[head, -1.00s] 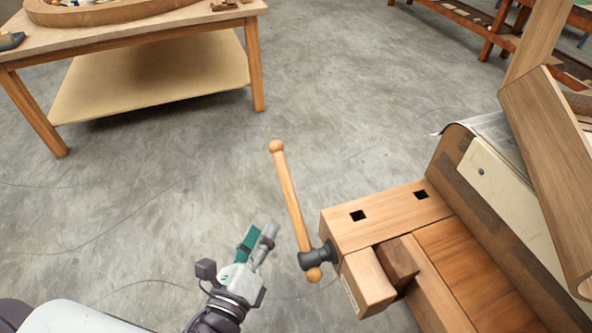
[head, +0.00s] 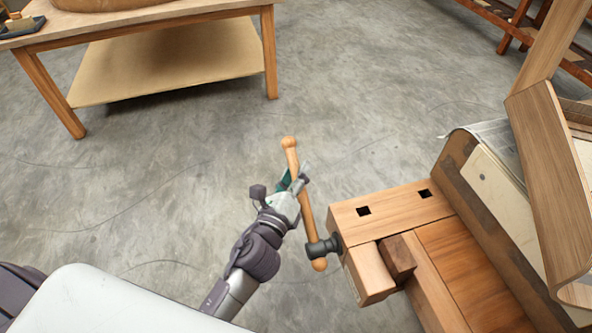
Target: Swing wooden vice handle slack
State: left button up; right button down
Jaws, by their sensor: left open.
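The wooden vice handle (head: 307,213) is a long bar with ball ends. It passes through a dark metal vice screw head (head: 321,247) at the left end of the bench vice (head: 374,270). Its long part points up and slightly left in the head view, and a short end shows below the screw. My left gripper (head: 293,182) is open at the upper part of the handle, with its fingers on either side of the bar in the picture. I cannot tell whether a finger touches it. My right gripper does not show.
The workbench top (head: 400,206) has square dog holes, and a dark wood block (head: 397,258) sits in the vice gap. A bent wooden lamination (head: 550,180) rises at the right. A table (head: 150,22) stands at the upper left. The grey floor between is clear.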

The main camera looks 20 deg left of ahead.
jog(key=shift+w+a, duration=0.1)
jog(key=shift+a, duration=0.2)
pick_arm(q)
grip_shut()
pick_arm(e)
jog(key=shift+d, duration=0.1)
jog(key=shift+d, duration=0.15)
